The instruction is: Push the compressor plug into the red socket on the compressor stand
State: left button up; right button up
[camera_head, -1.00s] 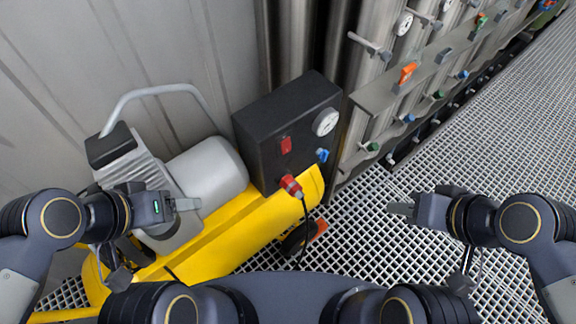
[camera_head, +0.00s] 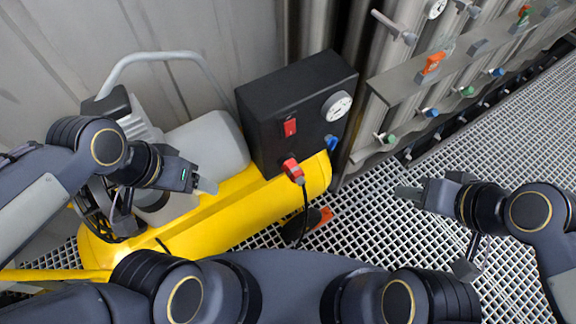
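The red compressor plug (camera_head: 293,170) is at the lower front edge of the black box on the compressor stand, with a black cable (camera_head: 305,212) hanging from it. The red socket cannot be made out apart from the plug, and I cannot tell how deep the plug sits. My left gripper (camera_head: 206,186) is left of the plug, above the yellow tank, and apart from the plug. My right gripper (camera_head: 405,193) is to the right, over the grating, touching nothing. Each gripper's fingers show edge-on, so their opening is unclear.
The black box (camera_head: 262,134) carries a red switch (camera_head: 290,127), a gauge (camera_head: 337,106) and a blue fitting (camera_head: 332,143). The yellow compressor tank (camera_head: 220,215) lies below. Steel vessels with coloured valves stand at the right. The grating (camera_head: 510,150) at right is clear.

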pick_arm(q)
jog(key=w+d+f+m+g+y+b, duration=0.25)
jog(key=f+m+y+b, duration=0.45)
jog(key=f, duration=0.5)
jog(key=m+t+y+b, duration=0.7)
jog(key=m+t+b, duration=0.7)
jog(key=t+b, duration=0.1)
send_near(299, 178)
jog(key=w, duration=0.1)
jog(key=w+a, duration=0.2)
jog(key=shift+w+f+g, duration=0.1)
jog(key=shift+f+g, duration=0.15)
jog(key=shift+f, duration=0.15)
jog(key=shift+x, duration=4.55)
jog(key=shift+d, duration=0.1)
